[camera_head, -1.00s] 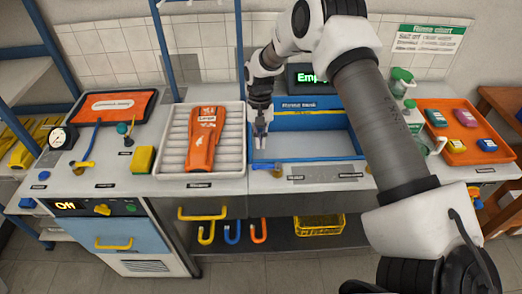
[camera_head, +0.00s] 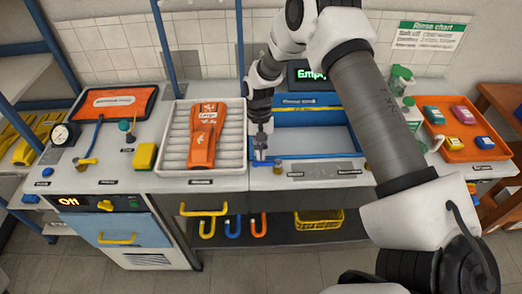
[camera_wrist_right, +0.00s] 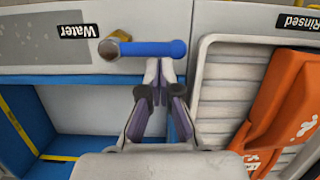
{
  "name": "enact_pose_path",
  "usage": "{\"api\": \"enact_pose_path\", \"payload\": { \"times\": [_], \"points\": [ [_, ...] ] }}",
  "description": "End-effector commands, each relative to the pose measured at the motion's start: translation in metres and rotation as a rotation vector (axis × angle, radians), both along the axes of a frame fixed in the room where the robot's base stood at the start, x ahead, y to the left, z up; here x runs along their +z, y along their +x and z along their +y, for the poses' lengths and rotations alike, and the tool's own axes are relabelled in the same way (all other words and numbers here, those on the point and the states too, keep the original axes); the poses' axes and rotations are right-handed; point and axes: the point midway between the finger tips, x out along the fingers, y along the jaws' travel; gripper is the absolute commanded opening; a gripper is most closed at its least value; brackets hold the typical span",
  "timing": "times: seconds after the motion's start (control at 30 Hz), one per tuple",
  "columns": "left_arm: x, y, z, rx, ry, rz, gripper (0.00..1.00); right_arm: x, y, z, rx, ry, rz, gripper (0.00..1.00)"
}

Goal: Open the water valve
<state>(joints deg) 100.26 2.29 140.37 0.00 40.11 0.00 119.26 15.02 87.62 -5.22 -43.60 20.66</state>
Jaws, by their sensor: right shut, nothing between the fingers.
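The water valve has a blue bar handle (camera_wrist_right: 150,48) on a round metal pivot (camera_wrist_right: 108,49), beside a "Water" label (camera_wrist_right: 78,31) in the right wrist view. In the head view the blue handle (camera_head: 265,162) lies on the counter's front strip, pointing left from its pivot. My right gripper (camera_head: 262,154) is just behind the handle, pointing down. In the right wrist view its fingertips (camera_wrist_right: 158,70) are together and empty, right beside the handle's free half. I cannot tell whether they touch it. My left gripper is out of view.
A blue-rimmed basin (camera_head: 325,142) lies behind the valve, under a green-lit "Empty" display (camera_head: 312,76). An orange tray (camera_head: 462,148) with small blocks stands at right.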

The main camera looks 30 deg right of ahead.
Motion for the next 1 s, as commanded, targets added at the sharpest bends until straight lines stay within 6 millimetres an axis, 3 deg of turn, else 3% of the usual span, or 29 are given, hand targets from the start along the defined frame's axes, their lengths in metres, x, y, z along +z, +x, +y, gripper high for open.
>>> {"api": "enact_pose_path", "payload": {
  "times": [0.57, 1.0],
  "points": [
    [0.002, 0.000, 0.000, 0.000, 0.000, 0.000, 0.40, 0.000, -0.004, 0.006, 0.116, 0.000, 0.001, 0.00],
    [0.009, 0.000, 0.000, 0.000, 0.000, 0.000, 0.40, 0.001, -0.020, 0.019, 0.479, 0.000, 0.002, 0.00]
  ]
}}
